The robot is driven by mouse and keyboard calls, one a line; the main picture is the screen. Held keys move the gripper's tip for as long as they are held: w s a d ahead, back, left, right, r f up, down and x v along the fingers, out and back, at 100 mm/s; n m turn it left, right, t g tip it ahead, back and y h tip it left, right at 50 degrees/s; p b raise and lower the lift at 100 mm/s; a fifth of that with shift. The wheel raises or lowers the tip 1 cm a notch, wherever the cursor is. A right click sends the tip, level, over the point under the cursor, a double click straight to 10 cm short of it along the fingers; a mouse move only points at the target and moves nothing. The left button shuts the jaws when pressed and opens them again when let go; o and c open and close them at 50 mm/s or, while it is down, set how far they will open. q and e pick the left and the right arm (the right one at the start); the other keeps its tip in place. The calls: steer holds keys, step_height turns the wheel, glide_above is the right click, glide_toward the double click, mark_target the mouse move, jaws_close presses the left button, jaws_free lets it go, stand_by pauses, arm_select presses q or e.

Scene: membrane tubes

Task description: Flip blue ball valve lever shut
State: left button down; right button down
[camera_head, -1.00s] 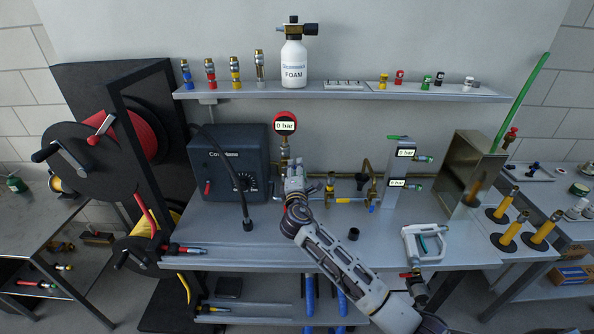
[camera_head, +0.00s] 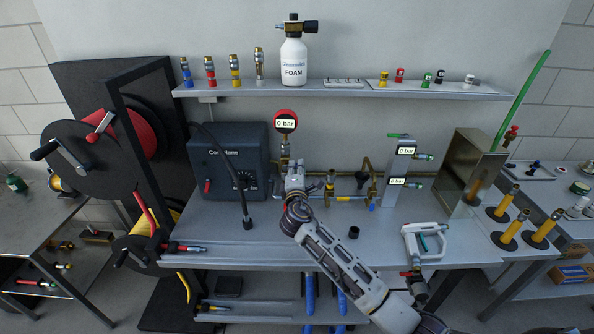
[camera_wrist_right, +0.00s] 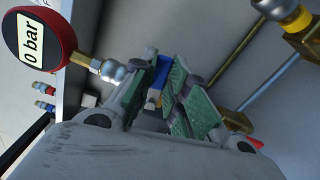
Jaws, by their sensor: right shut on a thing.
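My right gripper (camera_head: 293,172) is at the brass pipework at the back of the bench, just below the red-rimmed gauge (camera_head: 285,122). In the right wrist view its two green-padded fingers (camera_wrist_right: 165,88) are closed around the blue valve lever (camera_wrist_right: 161,72). Only a small blue part of the lever shows between the pads, with a little brass by it. The valve body is mostly hidden by the fingers, and I cannot tell the lever's exact angle. In the head view the gripper covers the lever. My left gripper is not in view.
The gauge (camera_wrist_right: 32,42) reads 0 bar and stands close beside the fingers in the wrist view. A dark control box (camera_head: 228,160) is left of the gripper. Brass pipes and a grey block with displays (camera_head: 400,165) are to the right. A small black cap (camera_head: 353,232) lies in front.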

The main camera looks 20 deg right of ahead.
steer(key=shift+f+m+b, duration=0.5)
steer(key=shift+m+b, duration=0.7)
steer(key=shift+b, duration=0.45)
steer(key=c, duration=1.4)
jaws_free()
steer(key=shift+s, duration=0.15)
steer(key=shift+v, duration=5.85)
steer(key=shift+a, duration=0.1)
steer(key=shift+f, duration=0.1)
